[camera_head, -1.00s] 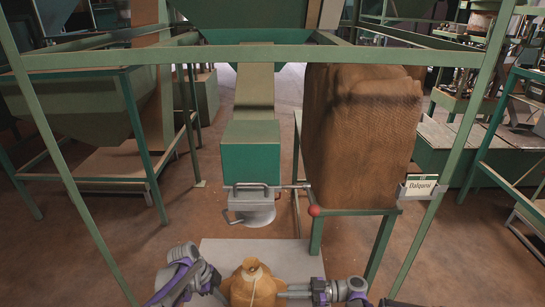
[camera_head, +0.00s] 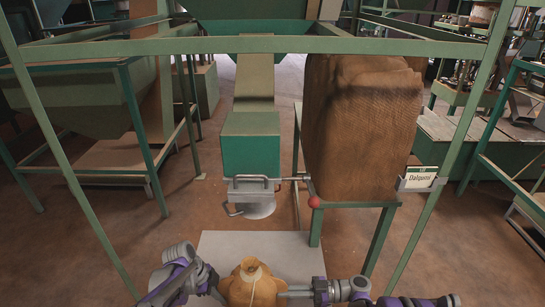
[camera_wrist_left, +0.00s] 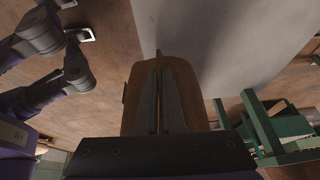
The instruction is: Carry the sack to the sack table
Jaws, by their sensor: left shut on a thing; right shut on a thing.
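The small tan sack (camera_head: 252,287) with a gathered, tied neck is at the bottom edge of the head view, its lower part cut off. My left gripper (camera_head: 218,288) is shut on its left side. My right gripper (camera_head: 287,294) is shut on its right side. In the left wrist view the brown sack (camera_wrist_left: 187,75) fills the middle, with my left fingers (camera_wrist_left: 160,95) closed on it. I cannot tell which surface is the sack table; a green-legged stand (camera_head: 345,212) carries a big brown woven block.
The big woven block (camera_head: 362,130) stands right of the green hopper spout (camera_head: 250,155). A red-knobbed lever (camera_head: 314,202) sticks out beside the spout. A pale floor plate (camera_head: 262,248) lies below. Green frame posts (camera_head: 75,180) and a "Dalqumi" sign (camera_head: 421,178) flank the view. Brown floor is open left.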

